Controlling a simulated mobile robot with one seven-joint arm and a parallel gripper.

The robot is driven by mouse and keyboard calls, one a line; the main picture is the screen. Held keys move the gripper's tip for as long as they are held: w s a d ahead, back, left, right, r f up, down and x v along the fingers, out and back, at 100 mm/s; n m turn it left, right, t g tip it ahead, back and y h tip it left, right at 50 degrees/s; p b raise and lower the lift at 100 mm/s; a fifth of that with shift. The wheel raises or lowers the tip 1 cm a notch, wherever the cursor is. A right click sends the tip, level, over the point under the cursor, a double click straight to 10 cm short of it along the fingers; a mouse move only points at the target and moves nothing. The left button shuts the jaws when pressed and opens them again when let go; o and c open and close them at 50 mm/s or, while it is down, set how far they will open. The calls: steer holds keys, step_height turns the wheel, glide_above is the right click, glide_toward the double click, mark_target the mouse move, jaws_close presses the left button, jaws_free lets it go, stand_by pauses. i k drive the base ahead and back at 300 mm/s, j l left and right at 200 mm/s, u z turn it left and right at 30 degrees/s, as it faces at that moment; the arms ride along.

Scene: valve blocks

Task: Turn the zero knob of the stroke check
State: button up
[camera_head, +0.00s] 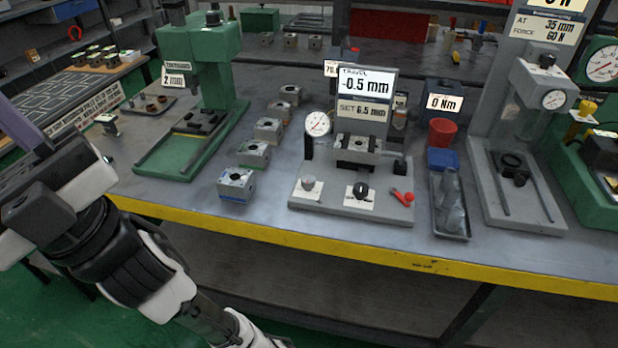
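The stroke check (380,206) is a grey stand near the middle of the bench. Its display (363,86) reads TRAVEL -0.5 mm, with SET 6.5 mm on a plate below. A dial gauge (317,124) sits at its left, and a valve block (356,148) sits in its middle. On its front base are a grey knob (308,184) and a black knob (361,190), each on a white label too small to read. A red-handled lever (403,197) lies at right. My arm fills the lower left, well away from both knobs; its fingertips cannot be made out.
Several valve blocks (236,183) stand in a row left of the stroke check. A green press (207,75) stands further left. A grey tray (452,208), red cup (442,132) and grey force stand (520,160) are at right. The yellow bench edge (330,248) runs in front.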

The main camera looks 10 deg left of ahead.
mark_target(308, 182)
steer(key=i+j, duration=0.1)
steer(key=j, duration=0.7)
steer(key=i+j, duration=0.1)
steer(key=j, duration=0.65)
steer(key=k+j, duration=0.1)
steer(key=j, duration=0.3)
steer(key=i+l, duration=0.15)
steer(key=l+z, duration=0.05)
steer(key=l, duration=0.05)
